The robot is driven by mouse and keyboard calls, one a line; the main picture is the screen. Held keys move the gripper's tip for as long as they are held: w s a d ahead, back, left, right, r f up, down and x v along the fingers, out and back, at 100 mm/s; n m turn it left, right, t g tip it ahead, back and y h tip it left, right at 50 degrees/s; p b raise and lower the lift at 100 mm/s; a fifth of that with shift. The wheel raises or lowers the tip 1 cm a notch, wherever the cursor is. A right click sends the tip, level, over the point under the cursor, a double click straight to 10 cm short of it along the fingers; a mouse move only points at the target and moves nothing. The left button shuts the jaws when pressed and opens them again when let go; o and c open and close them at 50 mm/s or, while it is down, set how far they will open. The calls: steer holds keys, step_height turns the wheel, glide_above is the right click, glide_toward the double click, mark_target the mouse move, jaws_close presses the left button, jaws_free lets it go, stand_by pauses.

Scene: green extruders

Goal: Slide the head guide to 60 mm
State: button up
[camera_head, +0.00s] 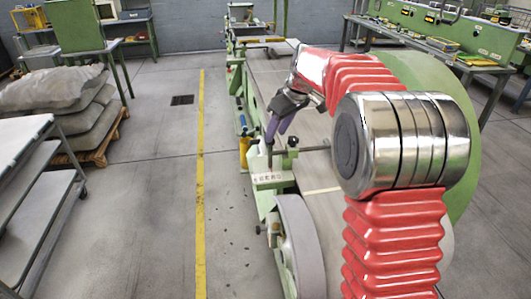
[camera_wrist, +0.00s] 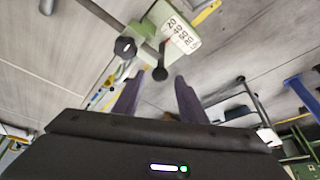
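The head guide is a green block with a white number scale. I take it to be the green part (camera_head: 272,181) below my gripper in the head view, and the green block (camera_wrist: 147,30) at the top of the wrist view. The scale (camera_wrist: 180,33) has a red mark near it; its digits are too blurred to read surely. A black-ended handle (camera_wrist: 160,74) points from the block towards my gripper (camera_wrist: 159,77). The purple fingers are open, with the handle's end between the tips and gaps on both sides. In the head view my gripper (camera_head: 273,130) points down above the guide.
A black knob (camera_wrist: 125,47) sits beside the block on a rod. A large grey wheel (camera_head: 298,245) stands in front of the guide. The long green machine runs back behind it. The floor left of the yellow line (camera_head: 200,190) is clear up to sacks (camera_head: 55,95) and a shelf cart.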

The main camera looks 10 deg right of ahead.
steer(key=x, duration=1.1)
steer(key=shift+w+a+f, duration=0.1)
steer(key=shift+a+f, duration=0.05)
steer(key=shift+f, duration=0.1)
steer(key=shift+c, duration=0.2)
jaws_close()
